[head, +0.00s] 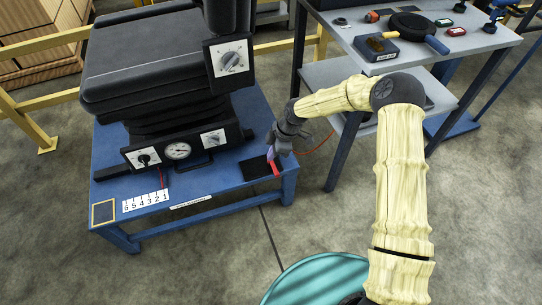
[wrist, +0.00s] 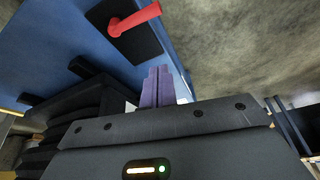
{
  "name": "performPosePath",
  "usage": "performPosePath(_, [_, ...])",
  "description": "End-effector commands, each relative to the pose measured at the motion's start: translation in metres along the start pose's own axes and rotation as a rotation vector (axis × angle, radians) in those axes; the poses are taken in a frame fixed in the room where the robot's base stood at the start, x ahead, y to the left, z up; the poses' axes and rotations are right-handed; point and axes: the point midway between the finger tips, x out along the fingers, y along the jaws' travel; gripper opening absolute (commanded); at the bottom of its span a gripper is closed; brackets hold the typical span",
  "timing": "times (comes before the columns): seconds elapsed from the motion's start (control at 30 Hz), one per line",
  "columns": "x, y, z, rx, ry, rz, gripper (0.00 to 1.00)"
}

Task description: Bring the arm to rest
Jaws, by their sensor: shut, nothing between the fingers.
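My gripper (head: 271,152) is at the end of my cream-sleeved arm, near the right front corner of the blue trolley (head: 188,207). In the wrist view its two purple fingers (wrist: 158,86) are together and hold nothing. A red lever (head: 275,168) on a black plate (head: 256,168) lies close by the fingertips in the head view. In the wrist view the red lever (wrist: 134,19) is beyond the fingertips, with a visible gap in the picture. Whether the gripper touches anything at the plate cannot be told for sure.
A black seat (head: 160,70) with dial panels (head: 232,58) and a gauge (head: 177,151) stands on the trolley, left of my gripper. A grey two-level bench (head: 345,40) with tools is behind my arm. Yellow rails (head: 40,130) are at the left. Front floor is clear.

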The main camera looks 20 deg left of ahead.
Motion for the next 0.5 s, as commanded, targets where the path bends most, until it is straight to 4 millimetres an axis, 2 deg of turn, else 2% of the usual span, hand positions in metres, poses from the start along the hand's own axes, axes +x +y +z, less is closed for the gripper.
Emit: performPosePath(0.5, [-0.0035,-0.0008,0.0035,0.013,-0.006,0.003,0.0])
